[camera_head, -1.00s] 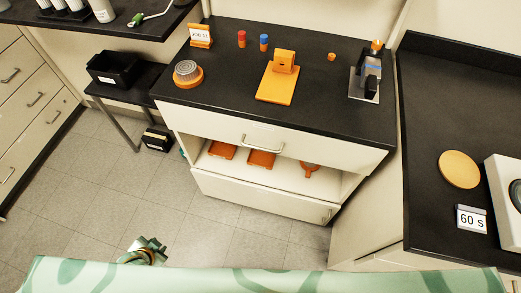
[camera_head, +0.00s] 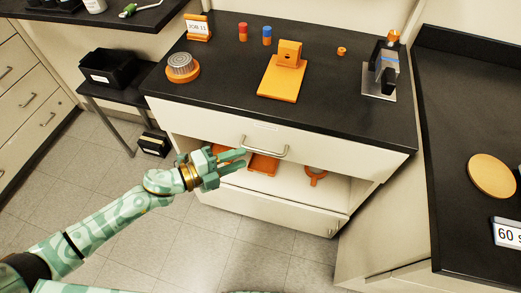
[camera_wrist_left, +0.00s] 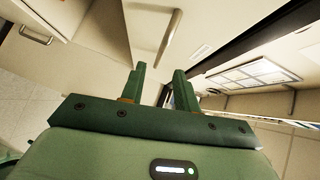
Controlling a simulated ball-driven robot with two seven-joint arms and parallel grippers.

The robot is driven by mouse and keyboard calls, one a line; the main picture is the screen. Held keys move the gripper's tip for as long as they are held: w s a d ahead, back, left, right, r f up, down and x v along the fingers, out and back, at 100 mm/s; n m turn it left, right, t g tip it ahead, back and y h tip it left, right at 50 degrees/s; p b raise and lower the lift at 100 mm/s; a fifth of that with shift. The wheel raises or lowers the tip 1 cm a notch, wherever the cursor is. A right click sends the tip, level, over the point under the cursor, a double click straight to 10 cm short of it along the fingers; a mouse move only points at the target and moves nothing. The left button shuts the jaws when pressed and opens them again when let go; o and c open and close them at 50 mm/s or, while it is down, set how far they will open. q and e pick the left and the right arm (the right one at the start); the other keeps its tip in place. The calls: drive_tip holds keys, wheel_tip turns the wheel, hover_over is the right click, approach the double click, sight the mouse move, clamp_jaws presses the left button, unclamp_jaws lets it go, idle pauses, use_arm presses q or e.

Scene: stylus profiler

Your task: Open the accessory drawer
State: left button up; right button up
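The accessory drawer (camera_head: 220,127) is a cream front under the black bench top, with a silver bar handle (camera_head: 264,147). It looks closed. My left gripper (camera_head: 242,160) is open and empty, its fingers pointing right, just left of and slightly below the handle in the head view. In the left wrist view the two green fingers (camera_wrist_left: 157,78) stand apart with nothing between them. A pale bar handle (camera_wrist_left: 170,34) lies beyond them on a cream front. I see no contact between fingers and handle. My right gripper is not in view.
Orange parts (camera_head: 263,164) lie on the open shelf below the drawer. On the bench top stand an orange fixture (camera_head: 282,82), a round puck on an orange base (camera_head: 182,69) and a small instrument (camera_head: 382,75). A side bench (camera_head: 470,110) is at the right. The floor in front is clear.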

sight(260, 150)
use_arm(q)
drive_tip(key=b+x, duration=0.1)
drive_tip(key=x, duration=0.6)
drive_tip(key=shift+w+d+f, duration=0.1)
drive_tip(key=shift+w, duration=0.1)
clamp_jaws()
